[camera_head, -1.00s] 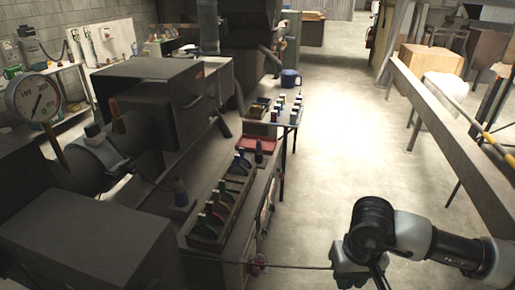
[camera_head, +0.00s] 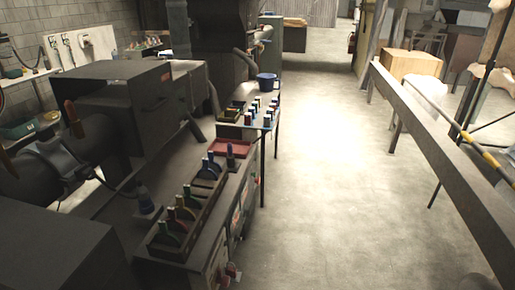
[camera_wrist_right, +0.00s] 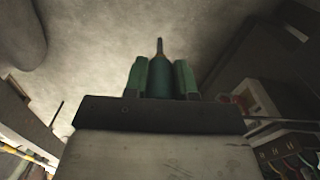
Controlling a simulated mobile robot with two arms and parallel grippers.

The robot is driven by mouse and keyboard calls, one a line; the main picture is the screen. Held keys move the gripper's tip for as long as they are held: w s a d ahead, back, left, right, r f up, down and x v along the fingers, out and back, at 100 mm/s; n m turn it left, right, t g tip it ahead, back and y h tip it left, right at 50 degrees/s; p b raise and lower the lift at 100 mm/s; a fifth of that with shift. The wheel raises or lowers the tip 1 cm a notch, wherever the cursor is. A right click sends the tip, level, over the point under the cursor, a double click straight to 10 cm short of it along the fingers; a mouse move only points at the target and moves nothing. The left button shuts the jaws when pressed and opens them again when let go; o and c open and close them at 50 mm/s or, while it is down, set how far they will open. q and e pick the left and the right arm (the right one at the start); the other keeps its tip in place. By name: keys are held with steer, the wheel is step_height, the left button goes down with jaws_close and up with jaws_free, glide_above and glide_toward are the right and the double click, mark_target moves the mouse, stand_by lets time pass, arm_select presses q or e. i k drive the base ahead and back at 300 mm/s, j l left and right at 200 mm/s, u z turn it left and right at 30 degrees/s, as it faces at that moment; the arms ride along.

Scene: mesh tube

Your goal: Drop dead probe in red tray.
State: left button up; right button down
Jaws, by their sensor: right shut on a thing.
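My right gripper (camera_wrist_right: 160,64) shows in the right wrist view, its two green fingers shut on a dark green probe (camera_wrist_right: 159,80). The probe's thin tip points away from the palm, with bare floor behind it. The red tray (camera_head: 232,148) is flat and shallow. In the head view it lies on the far end of the bench, beyond the rack of coloured tools. I cannot tell whether anything lies in it. The right gripper is out of the head view, so its distance from the tray cannot be told. My left gripper is in neither view.
A long tool rack (camera_head: 168,246) runs along the bench in front of the tray. A small table with several bottles and a blue mug (camera_head: 267,83) stands beyond it. Dark machinery (camera_head: 115,90) fills the left. A long beam (camera_head: 440,150) stands at right, with clear floor (camera_head: 320,190) between.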

mark_target(226, 149)
steer(key=i+l+z, duration=0.5)
steer(key=i+l, duration=0.3)
steer(key=i+u, duration=0.4)
steer(key=i+l+u, duration=0.1)
steer(key=u, duration=0.25)
steer(key=i+l+u, duration=0.2)
steer(key=i+u, duration=0.2)
steer(key=i+l+u, duration=0.2)
steer(key=u, duration=0.2)
